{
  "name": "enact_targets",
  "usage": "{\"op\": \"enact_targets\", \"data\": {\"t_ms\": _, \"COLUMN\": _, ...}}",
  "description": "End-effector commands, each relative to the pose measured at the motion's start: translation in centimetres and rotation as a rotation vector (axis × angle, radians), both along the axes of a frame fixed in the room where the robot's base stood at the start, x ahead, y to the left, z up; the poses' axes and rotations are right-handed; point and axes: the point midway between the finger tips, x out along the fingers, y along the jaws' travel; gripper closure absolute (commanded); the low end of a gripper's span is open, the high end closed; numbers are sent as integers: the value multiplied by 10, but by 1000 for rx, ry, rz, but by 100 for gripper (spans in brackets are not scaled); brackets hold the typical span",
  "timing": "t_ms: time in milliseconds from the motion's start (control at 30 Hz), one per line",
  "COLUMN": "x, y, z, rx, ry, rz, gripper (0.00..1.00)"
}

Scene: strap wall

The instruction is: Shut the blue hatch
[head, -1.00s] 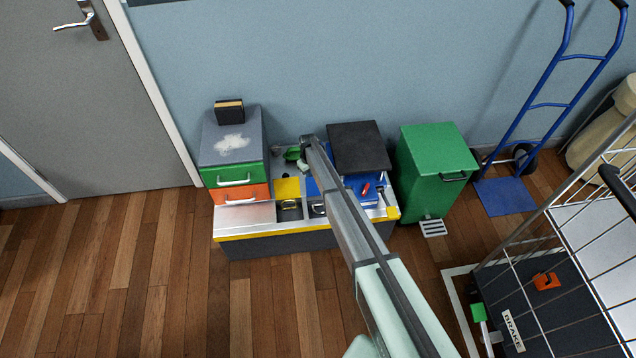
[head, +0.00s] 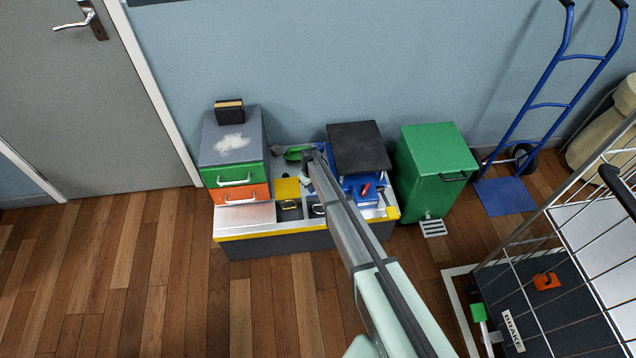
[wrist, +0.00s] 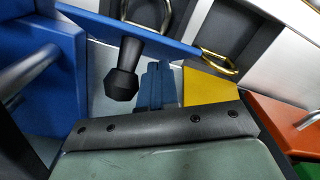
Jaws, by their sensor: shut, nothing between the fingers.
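The blue hatch (wrist: 110,30) shows in the wrist view as a narrow blue strip, seen nearly edge-on, with a black knob (wrist: 122,82) below it. How far it stands open cannot be told. In the head view my arm hides most of that area. My gripper (head: 308,156) is over the back of the low bench, near a green object (head: 294,153). In the wrist view its shut, empty fingers (wrist: 155,86) are just beside the knob; contact cannot be told.
A yellow panel (head: 287,189) and ringed compartments (head: 290,211) lie left of my arm. A cabinet with green and orange drawers (head: 235,178) stands farther left. A blue unit with a black top (head: 358,148) and a green bin (head: 436,165) stand right.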

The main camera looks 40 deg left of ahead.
Motion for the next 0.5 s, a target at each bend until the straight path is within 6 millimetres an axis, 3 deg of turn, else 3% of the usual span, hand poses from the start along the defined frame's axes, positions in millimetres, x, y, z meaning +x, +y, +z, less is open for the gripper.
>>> {"op": "enact_targets", "data": {"t_ms": 267, "x": 1, "y": 1, "z": 8, "rx": 0, "ry": 0, "rz": 0, "gripper": 100}}
{"op": "enact_targets", "data": {"t_ms": 500, "x": 1, "y": 0, "z": 27, "rx": 1, "ry": -1, "rz": 0, "gripper": 100}}
